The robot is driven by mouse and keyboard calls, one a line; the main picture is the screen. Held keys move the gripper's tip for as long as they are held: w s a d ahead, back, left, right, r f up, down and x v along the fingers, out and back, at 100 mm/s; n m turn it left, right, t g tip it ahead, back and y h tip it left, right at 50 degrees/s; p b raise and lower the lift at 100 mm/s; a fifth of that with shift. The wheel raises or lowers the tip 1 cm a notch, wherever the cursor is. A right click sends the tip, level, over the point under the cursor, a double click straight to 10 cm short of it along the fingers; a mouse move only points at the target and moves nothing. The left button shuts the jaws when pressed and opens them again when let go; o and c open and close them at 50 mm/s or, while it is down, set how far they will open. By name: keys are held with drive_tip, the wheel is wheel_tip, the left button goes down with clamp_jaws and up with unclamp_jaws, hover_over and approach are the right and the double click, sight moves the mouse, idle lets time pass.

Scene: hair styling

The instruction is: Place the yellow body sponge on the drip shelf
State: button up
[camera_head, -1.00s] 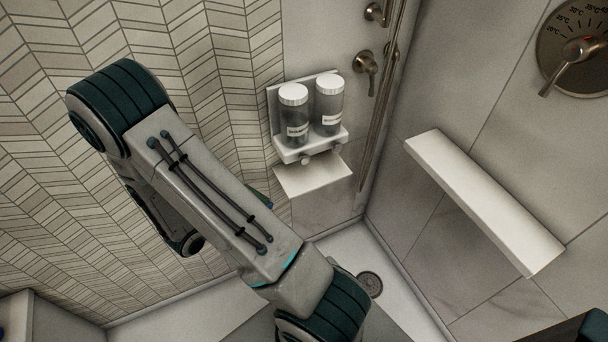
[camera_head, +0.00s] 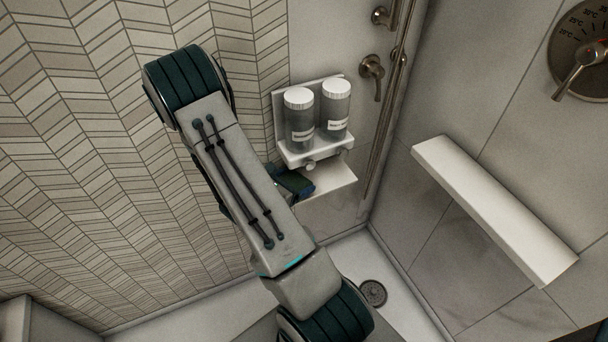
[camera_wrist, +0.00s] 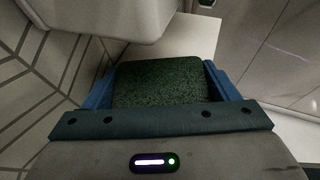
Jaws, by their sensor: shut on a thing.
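My gripper (camera_wrist: 162,76) is shut on a sponge (camera_wrist: 160,88) in the wrist view. The sponge's visible face is dark green and rough; no yellow shows on it. In the head view my gripper (camera_head: 292,185) is partly hidden behind my arm, just under the soap dispenser, and I cannot make out the sponge there. A small white drip shelf (camera_head: 338,180) juts from the wall below the dispenser. It also shows in the wrist view (camera_wrist: 178,42), just beyond the sponge. I cannot tell whether the sponge touches it.
The white dispenser holder (camera_head: 318,153) with two bottles (camera_head: 318,112) hangs close above the drip shelf; its underside is near in the wrist view (camera_wrist: 105,15). A metal rail (camera_head: 390,110) stands to the right. A long white ledge (camera_head: 490,210) is on the right wall.

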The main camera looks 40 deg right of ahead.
sight(298, 178)
drive_tip(key=d, duration=0.4)
drive_tip(key=shift+w+d+f, duration=0.1)
drive_tip(key=shift+w, duration=0.15)
drive_tip(key=shift+f, duration=0.2)
drive_tip(key=shift+f, duration=0.15)
drive_tip(key=o, duration=0.9)
drive_tip(key=shift+o, duration=0.2)
